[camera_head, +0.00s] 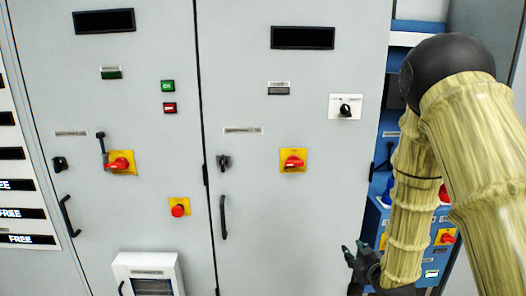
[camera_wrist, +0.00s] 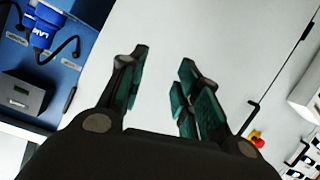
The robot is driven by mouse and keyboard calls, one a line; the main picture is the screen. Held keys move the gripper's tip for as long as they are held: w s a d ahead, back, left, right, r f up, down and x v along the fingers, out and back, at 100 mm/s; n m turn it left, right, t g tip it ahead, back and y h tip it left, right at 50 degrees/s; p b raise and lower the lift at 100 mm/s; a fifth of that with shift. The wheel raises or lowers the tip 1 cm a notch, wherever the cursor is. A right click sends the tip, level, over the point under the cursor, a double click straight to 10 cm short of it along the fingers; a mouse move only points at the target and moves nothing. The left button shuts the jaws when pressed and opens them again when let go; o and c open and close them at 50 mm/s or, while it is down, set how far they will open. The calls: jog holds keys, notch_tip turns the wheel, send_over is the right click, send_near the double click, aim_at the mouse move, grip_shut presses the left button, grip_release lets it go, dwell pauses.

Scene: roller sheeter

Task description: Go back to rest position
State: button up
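My gripper (camera_head: 356,258) is at the lower right of the head view, at the end of my arm, in front of the right cabinet's edge. In the wrist view my gripper (camera_wrist: 163,88) has its two dark green finger pads apart, with nothing between them. Beyond the fingers is a plain pale cabinet surface (camera_wrist: 215,45). No fingertip visibly touches anything.
Two grey cabinet doors (camera_head: 240,80) carry yellow-backed red switches (camera_head: 293,160), a red stop button (camera_head: 178,210) and black handles (camera_head: 223,217). A small white box (camera_head: 148,265) sticks out below. A blue panel with a blue plug (camera_wrist: 48,30) lies beside the cabinet.

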jog(key=s+a+f+m+g+h, duration=0.1)
jog(key=s+f+g, duration=0.3)
jog(key=s+f, duration=0.65)
jog(key=s+a+f+m+g, duration=0.2)
jog(key=s+f+g, duration=0.1)
jog(key=s+f, duration=0.8)
jog(key=s+a+f+g, duration=0.1)
jog(key=s+f+g, duration=0.1)
jog(key=s, duration=0.6)
jog(key=s+a+f+m+g+p, duration=0.1)
jog(key=s+f, duration=0.3)
jog(key=s, duration=0.4)
jog(key=s+a+f+g, duration=0.1)
jog(key=s+f+g, duration=0.2)
jog(key=s, duration=0.5)
jog(key=shift+f+g, duration=0.4)
jog(key=shift+g, duration=0.1)
jog(key=shift+o, duration=0.3)
